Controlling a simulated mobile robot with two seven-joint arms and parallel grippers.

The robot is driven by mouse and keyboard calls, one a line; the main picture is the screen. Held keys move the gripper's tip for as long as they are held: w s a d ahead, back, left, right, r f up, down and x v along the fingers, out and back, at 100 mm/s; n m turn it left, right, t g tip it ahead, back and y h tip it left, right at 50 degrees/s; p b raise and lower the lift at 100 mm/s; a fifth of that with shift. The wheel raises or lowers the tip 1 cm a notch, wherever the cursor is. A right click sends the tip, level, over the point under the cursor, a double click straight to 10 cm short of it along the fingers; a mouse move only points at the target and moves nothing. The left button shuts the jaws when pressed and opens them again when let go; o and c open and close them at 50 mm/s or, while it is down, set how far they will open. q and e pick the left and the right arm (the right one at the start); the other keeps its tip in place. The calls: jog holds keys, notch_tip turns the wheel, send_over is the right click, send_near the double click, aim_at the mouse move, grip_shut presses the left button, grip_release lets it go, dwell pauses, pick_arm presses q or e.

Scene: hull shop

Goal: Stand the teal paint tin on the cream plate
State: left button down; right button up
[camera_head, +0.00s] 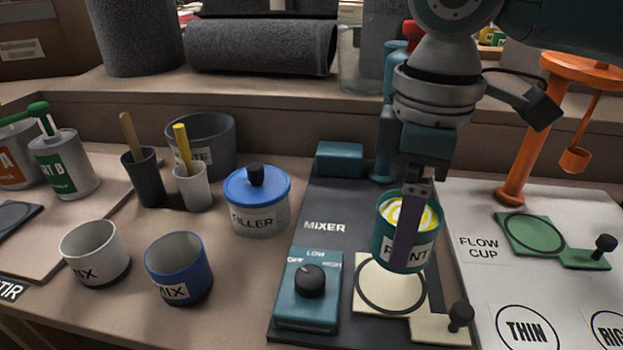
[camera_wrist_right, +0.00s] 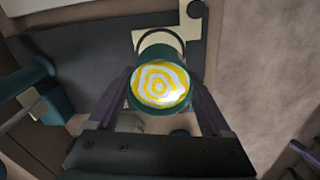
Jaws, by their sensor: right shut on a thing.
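The teal paint tin (camera_head: 385,240) has a white PAINT label and yellow and white swirled paint inside. My right gripper (camera_head: 407,240) is shut on it, with one finger in front of the tin in the head view. In the right wrist view the tin (camera_wrist_right: 160,87) sits between the two fingers (camera_wrist_right: 163,100). The cream plate (camera_head: 372,305) with a dark ring lies on the mixer board. The tin overlaps the far part of the plate in the head view. I cannot tell whether the tin touches the plate. My left gripper is not in view.
The mixer's teal control box (camera_head: 308,312) stands left of the plate, and a black knob (camera_head: 460,316) is at its right. A blue-lidded filler tin (camera_head: 257,212) and two mix cups (camera_head: 178,268) stand further left. An orange stand (camera_head: 520,150) is at the right.

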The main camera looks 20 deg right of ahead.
notch_tip(320, 180, down, 5)
jog(key=shift+r+b, duration=0.1)
jog(key=shift+b, duration=1)
jog(key=shift+f, duration=0.35)
jog(key=shift+f, duration=0.2)
jog(key=o, duration=1.5)
jog(key=shift+c, duration=0.2)
